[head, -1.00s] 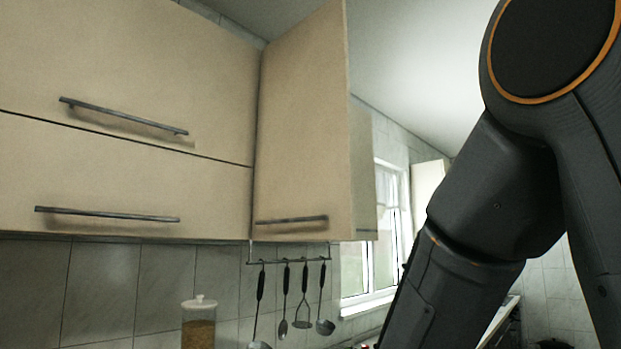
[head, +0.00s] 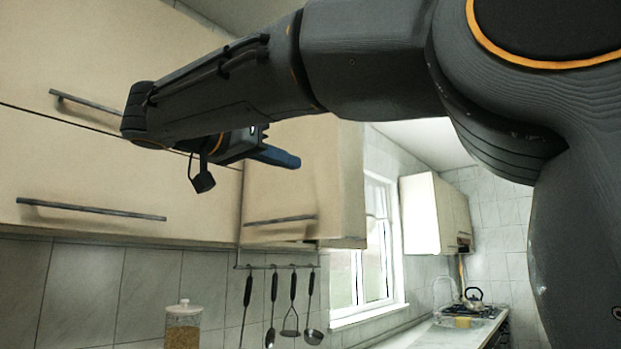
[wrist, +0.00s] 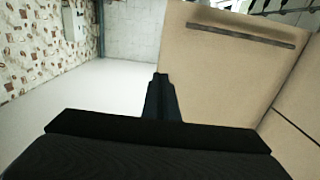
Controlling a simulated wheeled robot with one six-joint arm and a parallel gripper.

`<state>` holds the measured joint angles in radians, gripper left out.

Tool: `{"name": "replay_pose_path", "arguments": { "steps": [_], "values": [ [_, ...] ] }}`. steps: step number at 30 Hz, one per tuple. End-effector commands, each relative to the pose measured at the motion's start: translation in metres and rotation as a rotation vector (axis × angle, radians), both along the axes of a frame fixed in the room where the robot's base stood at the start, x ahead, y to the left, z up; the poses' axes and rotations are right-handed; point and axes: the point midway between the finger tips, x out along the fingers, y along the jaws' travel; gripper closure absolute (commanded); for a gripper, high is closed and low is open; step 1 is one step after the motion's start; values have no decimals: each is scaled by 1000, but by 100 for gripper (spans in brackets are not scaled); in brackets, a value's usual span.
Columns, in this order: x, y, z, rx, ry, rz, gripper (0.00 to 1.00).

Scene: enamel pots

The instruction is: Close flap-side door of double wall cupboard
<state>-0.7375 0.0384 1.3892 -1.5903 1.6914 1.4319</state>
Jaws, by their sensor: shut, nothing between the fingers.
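The flap-side door (head: 300,200) is the beige panel right of the flap fronts, with a dark bar handle (head: 280,220) along its lower edge. It appears partly open; my arm hides its upper part. The door (wrist: 225,75) also shows upside down in the wrist view, with its handle (wrist: 228,27) near the top. My gripper (head: 298,163) is in front of the door in the head view, shut and empty. In the wrist view, its dark fingers (wrist: 160,78) overlap the door's left edge. I cannot tell whether they touch it.
Beige flap fronts (head: 60,165) with bar handles are on the left. Utensils (head: 292,300) hang from a rail below the door. A glass jar (head: 183,325) stands lower left. A window (head: 375,250) and another wall cupboard (head: 430,215) are to the right.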

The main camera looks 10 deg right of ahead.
Motion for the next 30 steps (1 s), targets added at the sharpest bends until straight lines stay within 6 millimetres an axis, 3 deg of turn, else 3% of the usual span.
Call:
{"name": "replay_pose_path", "arguments": {
  "steps": [18,30],
  "values": [
    [62,-91,2,-2,7,-4,100],
    [78,-110,-1,-1,5,0,100]
  ]
}}
